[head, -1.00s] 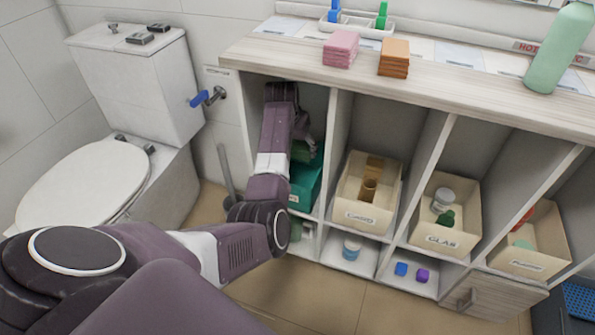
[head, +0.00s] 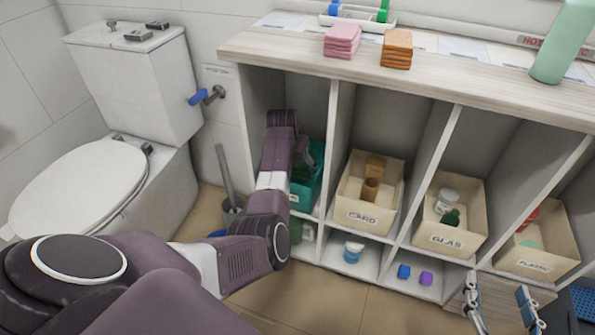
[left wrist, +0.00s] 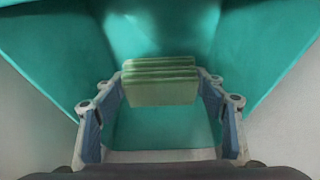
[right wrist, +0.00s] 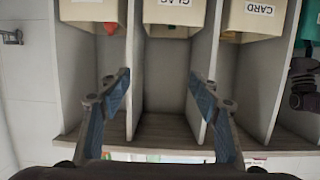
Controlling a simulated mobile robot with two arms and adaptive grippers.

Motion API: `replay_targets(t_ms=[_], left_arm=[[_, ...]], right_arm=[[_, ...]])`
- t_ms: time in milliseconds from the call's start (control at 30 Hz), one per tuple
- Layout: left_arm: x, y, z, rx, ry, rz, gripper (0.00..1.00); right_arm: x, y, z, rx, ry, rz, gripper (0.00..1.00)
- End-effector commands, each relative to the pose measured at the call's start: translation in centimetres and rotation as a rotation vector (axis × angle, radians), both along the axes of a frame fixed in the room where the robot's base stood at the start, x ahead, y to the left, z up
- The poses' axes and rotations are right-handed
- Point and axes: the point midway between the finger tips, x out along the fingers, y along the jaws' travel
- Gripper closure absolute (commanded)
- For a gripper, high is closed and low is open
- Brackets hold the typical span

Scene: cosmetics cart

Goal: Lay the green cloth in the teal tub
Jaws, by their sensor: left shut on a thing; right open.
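The teal tub (head: 306,197) sits in the leftmost cubby of the shelf unit. In the left wrist view the teal tub (left wrist: 55,50) fills most of the picture, with its walls on both sides. My left gripper (left wrist: 160,82) is shut on the folded green cloth (left wrist: 160,88), which is held between the fingertips inside the tub's opening. Whether the cloth touches the bottom I cannot tell. In the head view my arm hides most of the cloth. My right gripper (head: 503,298) is open and empty, low at the right, in front of the shelf; it also shows in the right wrist view (right wrist: 158,80).
Cream bins labelled CARD (head: 362,217), GLAS (head: 445,239) and PLASTIC (head: 534,265) stand in cubbies to the right. Pink (head: 342,41) and orange (head: 397,49) folded stacks lie on the top. Cubby dividers stand close beside my left arm. A toilet (head: 85,180) is at left.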

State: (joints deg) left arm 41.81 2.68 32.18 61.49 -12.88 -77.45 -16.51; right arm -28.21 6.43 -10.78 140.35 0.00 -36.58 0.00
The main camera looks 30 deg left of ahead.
Motion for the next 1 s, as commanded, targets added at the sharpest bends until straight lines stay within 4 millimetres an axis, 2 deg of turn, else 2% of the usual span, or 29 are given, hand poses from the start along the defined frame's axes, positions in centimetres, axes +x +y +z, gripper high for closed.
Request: replay_targets(t_ms=[100,233,933,967,1000], left_arm=[[0.0,0.0,-0.7,0.0,-0.002,0.0,0.63],[0.0,0.0,-0.7,0.001,-0.002,0.0,0.63],[0.0,0.0,-1.9,0.001,-0.001,0.0,0.63],[0.0,0.0,-1.9,0.001,-0.001,0.0,0.33],[0.0,0.0,-1.9,0.001,-0.001,0.0,0.29]], right_arm=[[0.4,0.3,1.2,0.015,-0.06,0.004,0.43],[0.5,0.4,1.7,0.019,-0.077,0.005,0.43],[0.3,0.2,0.8,0.009,-0.035,0.002,0.43],[0.3,0.2,0.7,0.009,-0.034,0.002,0.43],[0.3,0.2,0.7,0.009,-0.035,0.002,0.43]])
